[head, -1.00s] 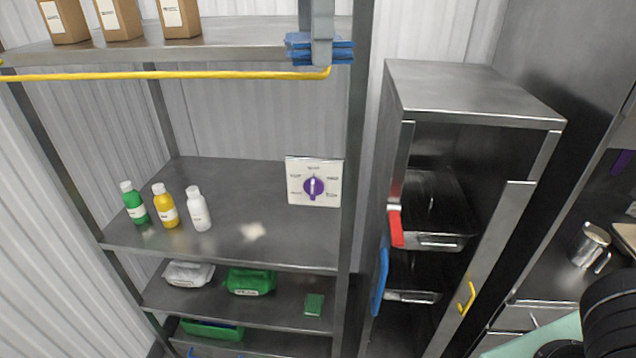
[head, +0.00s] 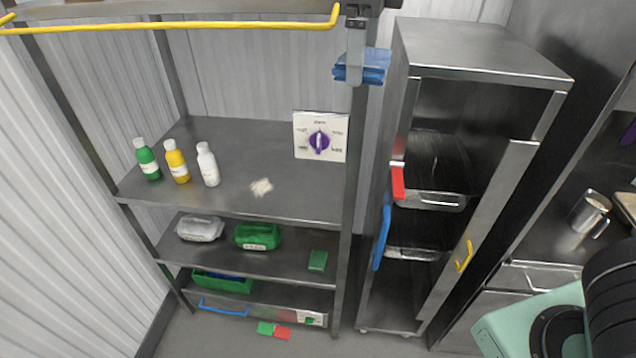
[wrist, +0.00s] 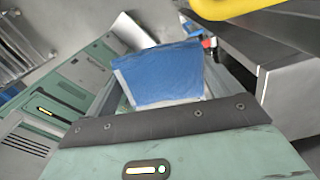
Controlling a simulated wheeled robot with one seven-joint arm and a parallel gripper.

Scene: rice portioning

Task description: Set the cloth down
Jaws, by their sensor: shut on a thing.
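The cloth (head: 374,66) is blue and looks folded. In the head view it hangs in my gripper (head: 354,66) at the upper middle, in front of the shelf's right post and left of the steel cabinet. A grey finger is seen against it; the rest of the gripper is cut off at the top edge. In the wrist view the cloth (wrist: 160,76) fills the space between the fingers and hides their tips. It is in the air, apart from the shelf boards.
The middle shelf board (head: 235,150) holds several bottles, a pale patch (head: 261,187) and a dial sign (head: 320,137); its middle is clear. Lower boards hold packs and a green bin (head: 222,281). A yellow rail (head: 180,25) crosses above. The open cabinet (head: 480,50) stands at right.

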